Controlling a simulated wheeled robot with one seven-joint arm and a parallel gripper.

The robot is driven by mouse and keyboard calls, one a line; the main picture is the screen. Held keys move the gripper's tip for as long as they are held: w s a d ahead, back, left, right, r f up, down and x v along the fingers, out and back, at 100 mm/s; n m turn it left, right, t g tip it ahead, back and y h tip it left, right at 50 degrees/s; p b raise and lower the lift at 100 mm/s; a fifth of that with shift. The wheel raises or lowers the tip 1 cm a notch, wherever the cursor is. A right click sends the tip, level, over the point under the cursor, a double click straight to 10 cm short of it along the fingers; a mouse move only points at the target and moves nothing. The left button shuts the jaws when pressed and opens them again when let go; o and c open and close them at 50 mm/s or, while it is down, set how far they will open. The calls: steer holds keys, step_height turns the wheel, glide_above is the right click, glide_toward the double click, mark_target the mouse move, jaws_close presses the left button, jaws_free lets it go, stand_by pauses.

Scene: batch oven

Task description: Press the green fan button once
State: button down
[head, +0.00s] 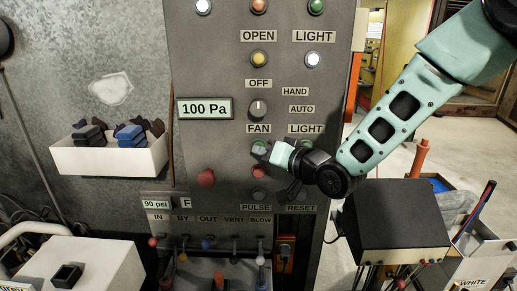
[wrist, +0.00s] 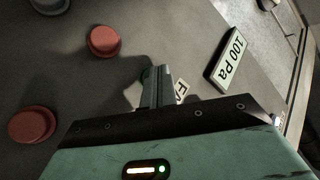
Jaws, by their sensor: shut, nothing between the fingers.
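The green fan button (head: 257,145) sits on the grey control panel (head: 222,60), just below the FAN label (head: 258,129). My gripper (head: 264,153) is shut and empty, its tip right at this button and covering part of it. In the wrist view the shut fingers (wrist: 158,72) point at the panel, and a sliver of the green button (wrist: 146,74) shows beside their tips. I cannot tell whether the tips touch the button.
A red button (head: 258,171) sits below the fan button and a larger red knob (head: 206,177) to its left. A rotary switch (head: 258,108) is above. The 100 Pa display (head: 204,108) is at the upper left. A black box (head: 395,215) stands right of the panel.

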steer(key=shift+s+b, duration=0.3)
steer(key=shift+s, duration=0.55)
steer(key=shift+s+a+b, duration=0.1)
steer(key=shift+s+b, duration=0.65)
steer(key=shift+s, duration=1.75)
steer(key=s+d+f+n+g+h+b, duration=0.1)
steer(key=s+d+f+n+g+h, duration=0.1)
steer(key=s, duration=0.7)
steer(key=s+d+f+n+g+h+b, duration=0.2)
steer(key=s+d+f+g+h, duration=0.3)
steer(key=s, duration=0.5)
steer(key=s+d+f+n+g+h+b, duration=0.1)
steer(key=s+d+f+n+g+h, duration=0.1)
steer(key=s, duration=0.7)
steer(key=d+f+g+h, duration=0.1)
steer(key=d+f+g, duration=0.1)
steer(key=d+g, duration=0.1)
steer(key=shift+s+d+f+n+h, duration=0.25)
steer(key=shift+s+d+n+h, duration=0.05)
